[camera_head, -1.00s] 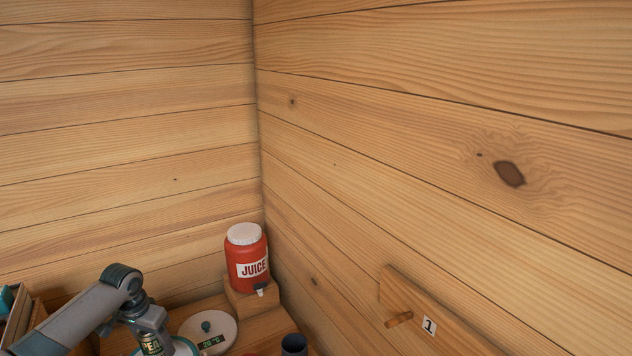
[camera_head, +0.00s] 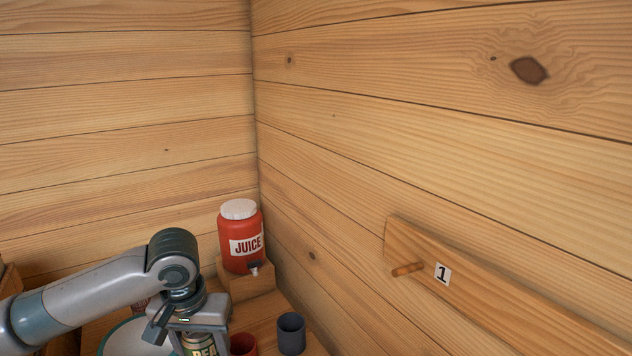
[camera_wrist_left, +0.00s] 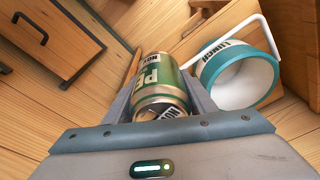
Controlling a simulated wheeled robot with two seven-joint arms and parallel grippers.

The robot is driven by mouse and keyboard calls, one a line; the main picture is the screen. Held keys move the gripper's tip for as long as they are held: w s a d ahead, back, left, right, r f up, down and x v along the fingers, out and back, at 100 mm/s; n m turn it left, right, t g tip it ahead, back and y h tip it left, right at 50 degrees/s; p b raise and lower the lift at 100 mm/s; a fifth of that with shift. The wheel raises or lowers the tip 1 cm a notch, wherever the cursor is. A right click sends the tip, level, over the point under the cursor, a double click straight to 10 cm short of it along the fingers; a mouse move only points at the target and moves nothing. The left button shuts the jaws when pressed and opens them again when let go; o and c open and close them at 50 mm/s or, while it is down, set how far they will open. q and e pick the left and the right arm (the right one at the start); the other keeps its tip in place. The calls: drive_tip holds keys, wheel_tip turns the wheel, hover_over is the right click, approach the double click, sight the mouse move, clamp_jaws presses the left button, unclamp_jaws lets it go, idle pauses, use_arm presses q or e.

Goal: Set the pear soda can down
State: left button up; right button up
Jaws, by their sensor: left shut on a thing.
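My left gripper (camera_head: 197,343) comes in from the left in the head view and points down. It is shut on the green and silver pear soda can (camera_wrist_left: 160,84), whose label is partly readable. In the head view only the upper part of the can (camera_head: 203,346) shows at the bottom edge. In the left wrist view the can sits between the two fingers of my left gripper (camera_wrist_left: 160,95). The can's lower end is hidden in the head view, and I cannot tell whether it touches the wooden surface. My right gripper is not in view.
A white and teal lunch pail (camera_wrist_left: 210,72) is close beside the can. A red juice jug (camera_head: 240,240) stands on a wooden block in the corner. A dark grey cup (camera_head: 291,334) and a red cup (camera_head: 243,345) stand right of my gripper. A peg board (camera_head: 470,280) is on the right wall.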

use_arm(q)
drive_tip(key=shift+s+d, duration=0.1)
drive_tip(key=shift+s, duration=0.3)
drive_tip(key=shift+r, duration=0.1)
drive_tip(key=shift+s+r, duration=0.2)
drive_tip(key=shift+s, duration=0.15)
drive_tip(key=s, duration=0.1)
drive_tip(key=s+r, duration=0.1)
drive_tip(key=s, duration=0.2)
drive_tip(key=shift+r, duration=0.4)
drive_tip(key=shift+r, duration=0.15)
